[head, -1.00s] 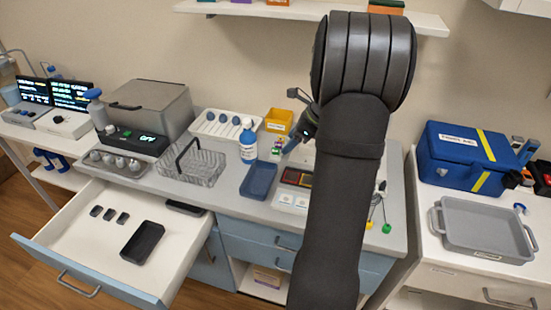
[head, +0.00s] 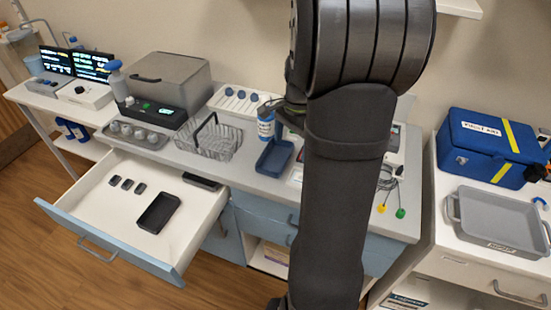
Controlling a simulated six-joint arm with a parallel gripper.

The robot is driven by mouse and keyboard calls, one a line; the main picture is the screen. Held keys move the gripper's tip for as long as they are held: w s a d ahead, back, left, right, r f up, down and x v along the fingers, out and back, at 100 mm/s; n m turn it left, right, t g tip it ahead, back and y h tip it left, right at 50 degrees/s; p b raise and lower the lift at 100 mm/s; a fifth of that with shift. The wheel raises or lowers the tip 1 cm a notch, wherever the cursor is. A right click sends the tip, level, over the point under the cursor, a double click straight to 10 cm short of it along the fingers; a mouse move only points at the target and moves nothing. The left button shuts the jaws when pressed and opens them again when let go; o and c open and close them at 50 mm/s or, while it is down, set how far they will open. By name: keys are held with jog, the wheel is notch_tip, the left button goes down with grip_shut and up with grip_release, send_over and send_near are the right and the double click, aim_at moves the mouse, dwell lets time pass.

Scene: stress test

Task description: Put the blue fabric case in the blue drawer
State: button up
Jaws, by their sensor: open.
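A boxy blue case (head: 483,146) with a yellow band and a white label stands on the right-hand bench; I cannot tell whether it is fabric. A smaller flat blue object (head: 273,157) with a raised rim lies on the middle counter. The light-blue-fronted drawer (head: 112,246) at the left is pulled out, its white inside holding a black tray and several small dark items. My gripper (head: 291,116) shows only in part beside the white-and-blue bottle (head: 266,126), open, its fingertips mostly hidden behind my arm. I see nothing held in it.
A wire basket (head: 208,140) and a grey lidded box (head: 168,84) stand on the counter behind the drawer. A grey tray (head: 500,222) sits in front of the blue case. Much of the drawer floor is bare.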

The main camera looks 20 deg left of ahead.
aim_at(273, 163)
jog(key=s+n+t+h, duration=0.6)
jog(key=s+n, duration=0.2)
jog(key=n, duration=1.1)
jog(key=s+a+r+n+t+y, duration=0.3)
jog(key=n+t, duration=0.1)
jog(key=n, duration=0.7)
jog(key=s+a+r+n+t+y, duration=0.25)
jog(key=n+t, duration=0.25)
jog(key=n, duration=0.6)
notch_tip(273, 163, down, 10)
jog(key=shift+n, duration=0.4)
jog(key=x, duration=1.1)
jog(key=a+x, duration=0.1)
jog(key=x, duration=0.5)
jog(key=shift+f, duration=0.4)
jog(key=c, duration=0.8)
jog(key=shift+c, duration=0.2)
jog(key=shift+r, duration=0.15)
